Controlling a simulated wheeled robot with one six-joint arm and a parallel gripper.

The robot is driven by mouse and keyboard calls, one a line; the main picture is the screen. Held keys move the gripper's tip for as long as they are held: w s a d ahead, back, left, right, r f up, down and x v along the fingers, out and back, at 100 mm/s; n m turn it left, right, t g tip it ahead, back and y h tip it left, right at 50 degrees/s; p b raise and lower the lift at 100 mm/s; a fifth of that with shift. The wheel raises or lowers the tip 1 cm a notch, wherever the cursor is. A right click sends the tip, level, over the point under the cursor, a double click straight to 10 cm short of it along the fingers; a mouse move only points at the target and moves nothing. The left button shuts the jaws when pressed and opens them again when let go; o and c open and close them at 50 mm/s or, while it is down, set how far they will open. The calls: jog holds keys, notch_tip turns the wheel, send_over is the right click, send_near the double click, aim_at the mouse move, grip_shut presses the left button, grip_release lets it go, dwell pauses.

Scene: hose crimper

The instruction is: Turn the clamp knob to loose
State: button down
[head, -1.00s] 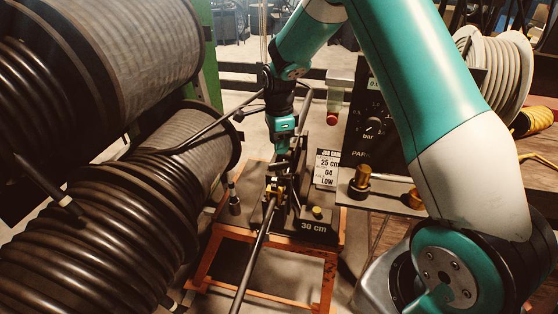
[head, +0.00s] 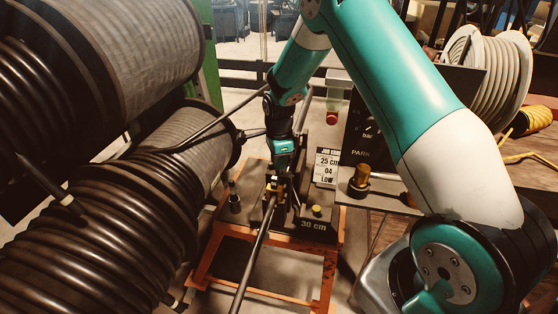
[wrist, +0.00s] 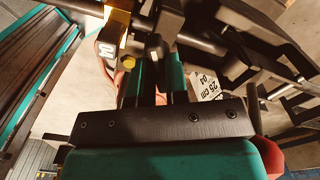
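My gripper (head: 277,176) points down over the dark clamp fixture (head: 303,222), just above the black hose (head: 255,250). In the wrist view its two teal and black fingers (wrist: 155,72) are apart, with a gap visible between them. A small dark upright part with a lighter end (wrist: 155,45), apparently the clamp knob, lies between or just past the fingertips. I cannot tell whether the fingers touch it. The knob's setting is hidden. A job card (head: 327,166) reading 25 cm, 04, Low stands behind the fixture.
Large hose reels (head: 110,215) fill the left side. At right stand a dark panel with a dial (head: 367,133) and a brass-coloured knob (head: 360,180) on a ledge. An orange frame (head: 325,285) lies in front of the fixture.

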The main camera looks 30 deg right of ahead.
jog(key=shift+n, duration=0.4)
jog(key=n, duration=0.6)
jog(key=shift+n, duration=0.4)
jog(key=n, duration=1.1)
jog(key=shift+r+n, duration=0.1)
jog(key=shift+n, duration=0.2)
jog(key=n, duration=0.3)
jog(key=shift+n, duration=0.4)
jog(key=n, duration=0.6)
jog(key=shift+n, duration=0.4)
